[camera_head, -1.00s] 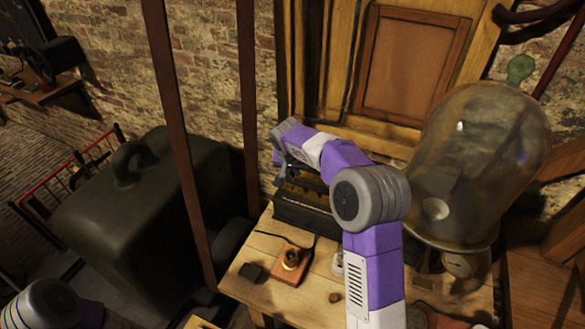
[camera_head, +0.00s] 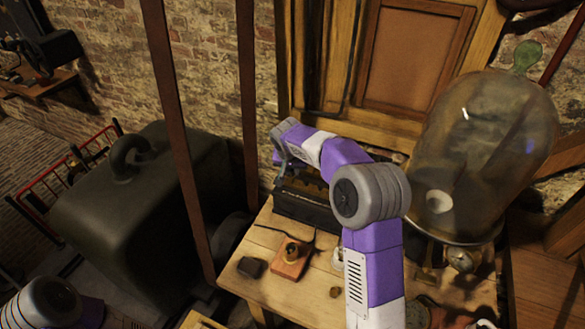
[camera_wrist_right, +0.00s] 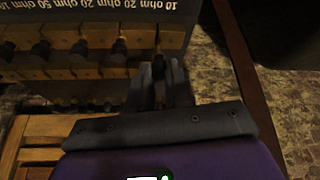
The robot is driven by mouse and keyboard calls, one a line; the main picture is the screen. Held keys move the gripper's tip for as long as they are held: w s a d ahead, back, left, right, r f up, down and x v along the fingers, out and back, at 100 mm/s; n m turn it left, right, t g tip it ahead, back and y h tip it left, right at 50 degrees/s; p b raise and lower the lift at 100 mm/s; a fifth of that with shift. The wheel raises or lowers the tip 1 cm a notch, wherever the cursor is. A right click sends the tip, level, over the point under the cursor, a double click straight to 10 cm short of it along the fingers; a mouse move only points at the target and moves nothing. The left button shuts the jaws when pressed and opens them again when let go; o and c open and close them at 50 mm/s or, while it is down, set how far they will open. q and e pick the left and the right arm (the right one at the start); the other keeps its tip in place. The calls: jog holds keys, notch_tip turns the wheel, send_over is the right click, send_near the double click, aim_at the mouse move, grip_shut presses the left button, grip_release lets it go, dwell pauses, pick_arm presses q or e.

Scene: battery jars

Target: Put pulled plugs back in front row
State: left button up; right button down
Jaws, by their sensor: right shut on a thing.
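The dark resistance box (camera_head: 305,208) stands at the back of the wooden bench, partly covered by my right arm. In the right wrist view its front panel (camera_wrist_right: 100,12) shows upside-down ohm labels, with a row of dark plugs (camera_wrist_right: 80,47) in brass blocks below them. My right gripper (camera_head: 281,162) is over the box's left end; it also shows in the right wrist view (camera_wrist_right: 160,75), at the right end of that row. Its jaws are shut on a dark plug, mostly hidden between the fingers. I cannot tell whether it is seated. My left gripper is out of view.
A brass-topped device on a wooden base (camera_head: 291,258) and a small dark block (camera_head: 251,267) lie on the bench in front of the box. A large glass bell jar (camera_head: 485,155) stands at the right. A huge dark weight (camera_head: 140,215) is left of the bench.

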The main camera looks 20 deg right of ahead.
jog(key=shift+f+b, duration=1.15)
jog(key=shift+f, duration=0.2)
dwell(0.7)
jog(key=c, duration=1)
grip_release()
jog(key=shift+o, duration=0.2)
jog(key=p+v, duration=0.1)
jog(key=v, duration=0.6)
jog(key=shift+r+p, duration=0.3)
jog(key=shift+r, duration=0.1)
